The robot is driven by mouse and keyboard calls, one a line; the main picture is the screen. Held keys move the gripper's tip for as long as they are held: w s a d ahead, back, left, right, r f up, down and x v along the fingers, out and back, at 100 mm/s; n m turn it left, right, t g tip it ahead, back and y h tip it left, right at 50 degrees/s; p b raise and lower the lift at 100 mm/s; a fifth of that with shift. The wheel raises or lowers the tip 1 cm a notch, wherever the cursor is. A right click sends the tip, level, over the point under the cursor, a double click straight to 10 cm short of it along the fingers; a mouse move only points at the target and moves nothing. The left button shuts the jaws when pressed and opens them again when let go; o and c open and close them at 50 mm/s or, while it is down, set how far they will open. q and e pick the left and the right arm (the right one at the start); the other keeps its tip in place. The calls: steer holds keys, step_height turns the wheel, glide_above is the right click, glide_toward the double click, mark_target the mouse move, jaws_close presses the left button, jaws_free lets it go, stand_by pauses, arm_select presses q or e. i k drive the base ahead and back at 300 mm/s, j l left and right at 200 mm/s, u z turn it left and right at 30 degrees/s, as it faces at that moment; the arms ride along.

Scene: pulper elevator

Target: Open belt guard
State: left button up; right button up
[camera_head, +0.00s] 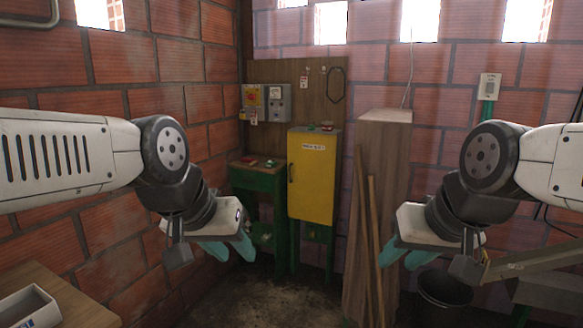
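A yellow panel with a white label (313,175) stands upright at the back, closed, with a dark handle on its left edge. It looks like the belt guard, and its label is too small to read. My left gripper (234,254) is in front and to the left of it, with its teal fingers apart and nothing between them. My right gripper (399,262) is to the right of the panel, in front of a tall wooden box, also with its fingers apart and empty. Neither gripper touches the panel.
A green stand (256,181) adjoins the panel on the left, below switch boxes (279,102) on a wooden board. Wooden planks lean against the tall wooden box (384,140). A black bucket (445,289) is at right. A table (75,300) is at lower left. Floor between is clear.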

mark_target(312, 157)
steer(key=i+j, duration=0.15)
steer(key=i, duration=0.35)
steer(key=i+j, duration=0.15)
steer(key=i, duration=0.35)
steer(key=i+j, duration=0.2)
steer(key=i, duration=0.25)
steer(key=i+j, duration=0.2)
steer(key=j, duration=0.15)
steer(key=i+j, duration=0.2)
steer(key=j, duration=0.2)
steer(key=i+j, duration=0.2)
steer(key=j, duration=0.15)
steer(key=i+j+z, duration=0.1)
steer(key=j, duration=0.3)
steer(key=i+j, duration=0.3)
steer(key=j, duration=0.1)
